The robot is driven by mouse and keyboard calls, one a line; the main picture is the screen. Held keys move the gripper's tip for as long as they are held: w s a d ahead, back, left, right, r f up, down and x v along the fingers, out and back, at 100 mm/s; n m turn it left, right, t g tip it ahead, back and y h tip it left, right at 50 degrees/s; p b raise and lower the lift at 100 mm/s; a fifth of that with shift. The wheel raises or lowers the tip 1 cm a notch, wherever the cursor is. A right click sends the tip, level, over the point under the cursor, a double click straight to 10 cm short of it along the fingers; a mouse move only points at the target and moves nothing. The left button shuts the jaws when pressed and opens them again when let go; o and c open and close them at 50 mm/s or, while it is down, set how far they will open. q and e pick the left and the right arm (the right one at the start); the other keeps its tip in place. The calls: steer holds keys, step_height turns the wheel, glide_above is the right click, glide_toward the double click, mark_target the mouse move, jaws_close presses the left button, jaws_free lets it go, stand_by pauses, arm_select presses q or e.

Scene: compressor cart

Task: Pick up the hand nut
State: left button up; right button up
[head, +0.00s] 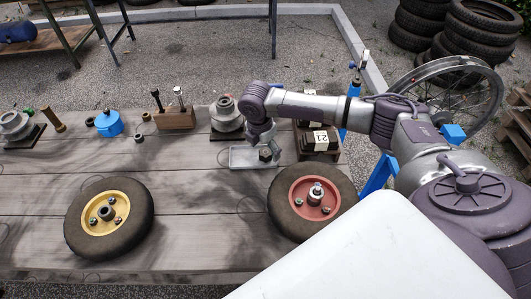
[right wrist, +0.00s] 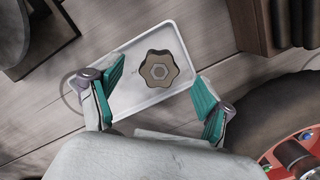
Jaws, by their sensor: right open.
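The hand nut is a brown, star-shaped knob (right wrist: 159,69) with a hexagon in its middle. It lies in a shallow white tray (right wrist: 125,105) on the wooden table. In the head view the dark nut (head: 266,155) sits toward the right part of the tray (head: 240,160), partly under my right gripper (head: 262,138). In the right wrist view my right gripper (right wrist: 159,86) is open, with green pads on both sides of the tray's near part. The nut lies just beyond the fingertips, roughly centred between them, and nothing is held. My left gripper is not in view.
A wheel with a red hub (head: 301,210) lies close in front of the tray, and a yellow-hubbed wheel (head: 91,222) lies left. The table's middle is clear.

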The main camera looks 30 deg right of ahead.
steer(key=shift+d+f, duration=0.1)
steer(key=shift+f, duration=0.65)
steer(key=c, duration=1.1)
steer(key=shift+r, duration=0.15)
